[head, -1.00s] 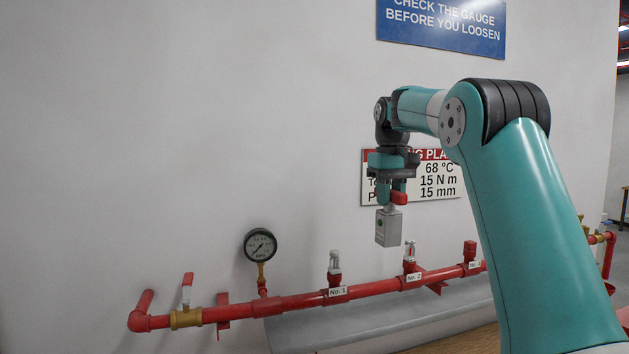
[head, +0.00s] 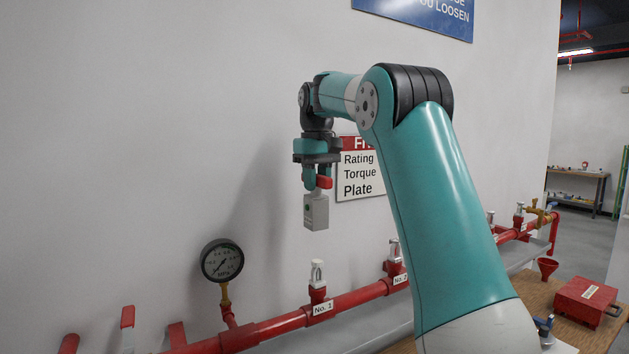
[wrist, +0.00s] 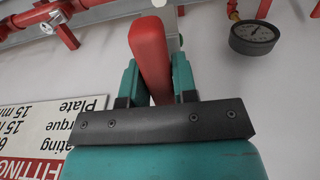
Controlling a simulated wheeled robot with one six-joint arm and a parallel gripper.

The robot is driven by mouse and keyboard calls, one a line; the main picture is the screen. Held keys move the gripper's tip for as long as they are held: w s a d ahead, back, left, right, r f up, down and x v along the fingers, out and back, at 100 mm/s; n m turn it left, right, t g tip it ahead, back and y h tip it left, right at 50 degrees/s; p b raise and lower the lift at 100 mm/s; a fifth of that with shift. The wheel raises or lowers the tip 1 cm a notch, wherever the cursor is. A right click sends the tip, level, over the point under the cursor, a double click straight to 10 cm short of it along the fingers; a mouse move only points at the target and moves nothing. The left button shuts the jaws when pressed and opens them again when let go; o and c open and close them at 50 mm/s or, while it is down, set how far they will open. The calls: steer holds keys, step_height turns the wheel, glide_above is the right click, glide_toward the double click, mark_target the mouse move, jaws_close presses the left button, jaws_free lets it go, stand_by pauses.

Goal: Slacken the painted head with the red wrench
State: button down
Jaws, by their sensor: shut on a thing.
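My gripper (head: 318,180) is shut on the red wrench's handle (head: 325,182). The wrench's grey, box-like head (head: 315,212) hangs below it, in the air above the pipe. In the wrist view the red handle (wrist: 150,58) stands between the teal fingers (wrist: 155,85). Head No. 1 (head: 317,272) and head No. 2 (head: 395,250) look pale and silvery on red fittings. Further heads (head: 491,216) and (head: 519,209) show right of my arm. I cannot make out a painted head now; my arm covers the pipe around No. 3.
A red pipe (head: 355,297) runs along the wall, with a pressure gauge (head: 222,261) at the left and a brass valve (head: 538,208) at the far right. A red box (head: 590,300) and a red funnel (head: 547,267) are on the wooden bench at right.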

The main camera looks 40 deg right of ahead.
steer(key=shift+s+r, duration=0.1)
steer(key=shift+s, duration=0.1)
steer(key=shift+f+b, duration=0.4)
steer(key=shift+b, duration=0.05)
step_height(320, 180, down, 6)
steer(key=b, duration=0.6)
steer(key=shift+f, duration=0.15)
stand_by(0.7)
steer(key=shift+f+b, duration=3.7)
steer(key=shift+b, duration=0.1)
steer(key=n, duration=0.5)
steer(key=shift+d+r, duration=0.1)
steer(key=shift+d, duration=0.05)
steer(key=n, duration=0.6)
steer(key=shift+p, duration=0.4)
steer(key=shift+m, duration=0.4)
